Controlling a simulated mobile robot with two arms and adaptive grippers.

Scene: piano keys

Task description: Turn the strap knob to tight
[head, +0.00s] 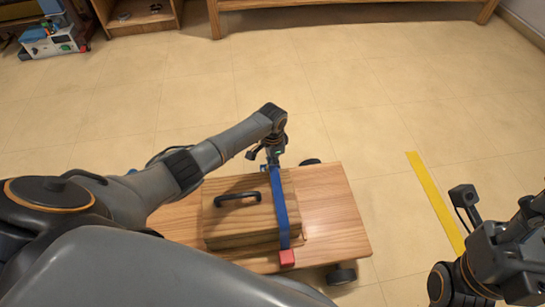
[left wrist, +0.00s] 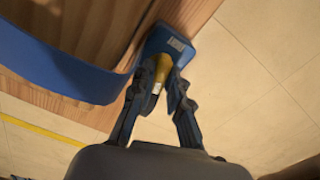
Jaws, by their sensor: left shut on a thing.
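The blue strap (head: 281,205) runs across a wooden case with a black handle (head: 238,199). It also shows in the left wrist view (left wrist: 62,72). At the strap's far end is a blue housing (left wrist: 187,35) with a small label. A yellow knob (left wrist: 161,70) sits on the housing. My left gripper (left wrist: 165,88) is shut on the knob, with a finger on each side. In the head view my left gripper (head: 270,153) is at the far edge of the case, and the knob is hidden. My right gripper (head: 500,215) is at the lower right, away from the case; its fingers are unclear.
The case (head: 222,228) rests on a wheeled wooden cart (head: 335,215). A red block (head: 287,258) is at the strap's near end. A yellow floor line (head: 435,200) lies to the right of the cart. The tiled floor beyond the cart is clear.

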